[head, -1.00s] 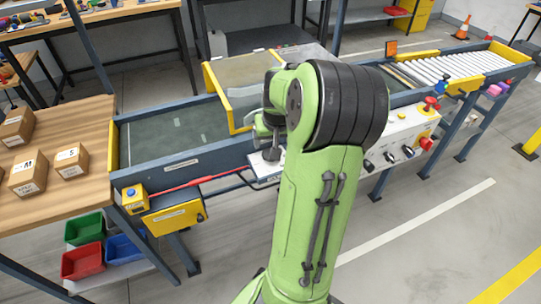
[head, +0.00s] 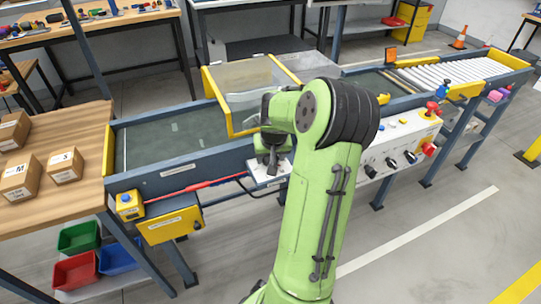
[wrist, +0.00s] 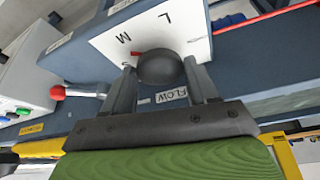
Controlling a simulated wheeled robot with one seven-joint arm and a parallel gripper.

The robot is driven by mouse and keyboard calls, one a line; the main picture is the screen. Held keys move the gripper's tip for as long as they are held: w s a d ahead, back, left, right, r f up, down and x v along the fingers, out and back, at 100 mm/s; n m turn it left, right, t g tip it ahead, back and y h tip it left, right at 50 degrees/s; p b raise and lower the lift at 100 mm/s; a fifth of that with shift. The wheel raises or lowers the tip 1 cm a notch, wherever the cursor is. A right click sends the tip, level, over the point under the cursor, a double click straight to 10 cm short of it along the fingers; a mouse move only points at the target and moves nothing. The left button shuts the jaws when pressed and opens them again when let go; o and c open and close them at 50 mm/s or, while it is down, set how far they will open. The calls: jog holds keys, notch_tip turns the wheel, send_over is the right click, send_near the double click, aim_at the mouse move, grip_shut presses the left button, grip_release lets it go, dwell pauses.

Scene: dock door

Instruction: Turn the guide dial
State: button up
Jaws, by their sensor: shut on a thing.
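The guide dial (wrist: 158,67) is a dark round knob on a white plate (wrist: 195,35) lettered L and M, with a third letter partly hidden at the plate's edge. A small red mark shows at the dial's rim, just below the M in the wrist view. My gripper (wrist: 163,80) is shut on the dial, one finger on each side. In the head view my gripper (head: 271,168) is at the white plate (head: 260,178) on the conveyor's front side, and the dial is hidden behind it.
A yellow-edged clear guard (head: 230,100) stands over the conveyor belt behind my arm. A control panel (head: 400,145) is to the right. Cartons (head: 65,165) sit on the left table.

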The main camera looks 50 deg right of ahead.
jog(key=shift+c, duration=0.7)
jog(key=shift+d+r+n+y+p, duration=0.1)
jog(key=shift+n+y+p, duration=0.3)
jog(key=shift+n+p, duration=0.5)
jog(key=shift+s+d+n+t+y+p, duration=0.1)
jog(key=shift+n+t+y+p, duration=0.3)
jog(key=shift+n, duration=0.9)
jog(key=shift+s+d+n+t+y+p, duration=0.15)
jog(key=shift+n+y+p, duration=0.4)
jog(key=shift+n, duration=0.75)
jog(key=shift+w+a, duration=0.1)
jog(key=o, duration=1)
jog(key=shift+o, duration=0.2)
